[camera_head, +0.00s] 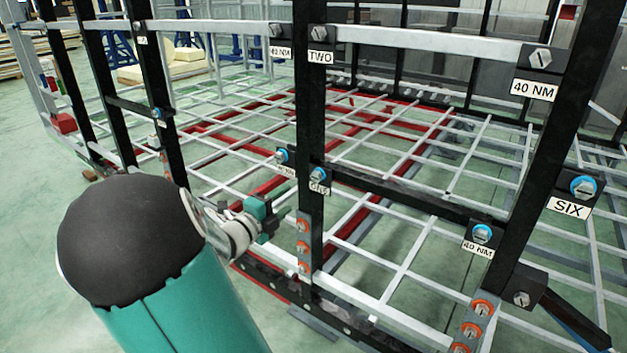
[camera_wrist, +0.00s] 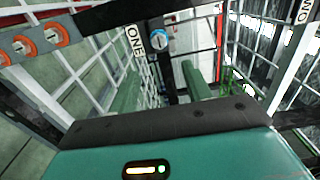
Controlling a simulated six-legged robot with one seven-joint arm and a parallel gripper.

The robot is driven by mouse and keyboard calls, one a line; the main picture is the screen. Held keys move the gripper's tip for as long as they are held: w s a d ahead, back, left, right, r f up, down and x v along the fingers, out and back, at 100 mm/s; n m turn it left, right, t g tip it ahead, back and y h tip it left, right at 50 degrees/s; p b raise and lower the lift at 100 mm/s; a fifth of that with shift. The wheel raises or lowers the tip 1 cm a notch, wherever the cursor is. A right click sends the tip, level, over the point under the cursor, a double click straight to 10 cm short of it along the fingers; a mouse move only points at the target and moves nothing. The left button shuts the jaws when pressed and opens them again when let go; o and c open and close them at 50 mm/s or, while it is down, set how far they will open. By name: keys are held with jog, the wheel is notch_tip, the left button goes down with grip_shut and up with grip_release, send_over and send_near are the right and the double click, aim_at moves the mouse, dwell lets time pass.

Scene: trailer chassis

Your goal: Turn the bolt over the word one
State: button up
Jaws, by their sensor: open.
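The word ONE (camera_head: 319,188) is on a white label on a black upright post. The bolt over it (camera_head: 318,174) has a blue ring and a slotted pale head. In the wrist view the picture is turned; the ONE label (camera_wrist: 135,41) and the blue-ringed bolt (camera_wrist: 158,42) show beyond my gripper. My gripper (camera_head: 280,213) is left of and below the bolt in the head view, apart from it. In the wrist view its green fingers (camera_wrist: 170,82) are spread with nothing between them.
A TWO label (camera_head: 321,58) sits higher on the same post. Orange-ringed bolts (camera_head: 303,247) line the post below. Another blue-ringed bolt (camera_head: 282,155) is just left. A SIX label (camera_head: 569,207) is at right. Black posts and grey bars form a lattice; green floor (camera_head: 35,230) is open at left.

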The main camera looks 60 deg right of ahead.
aim_at(315, 178)
jog(key=d, duration=0.4)
jog(key=s+d, duration=0.1)
jog(key=d, duration=0.4)
jog(key=s+d, duration=0.1)
jog(key=d, duration=0.3)
jog(key=shift+d, duration=0.15)
jog(key=shift+c, duration=0.2)
jog(key=c, duration=1)
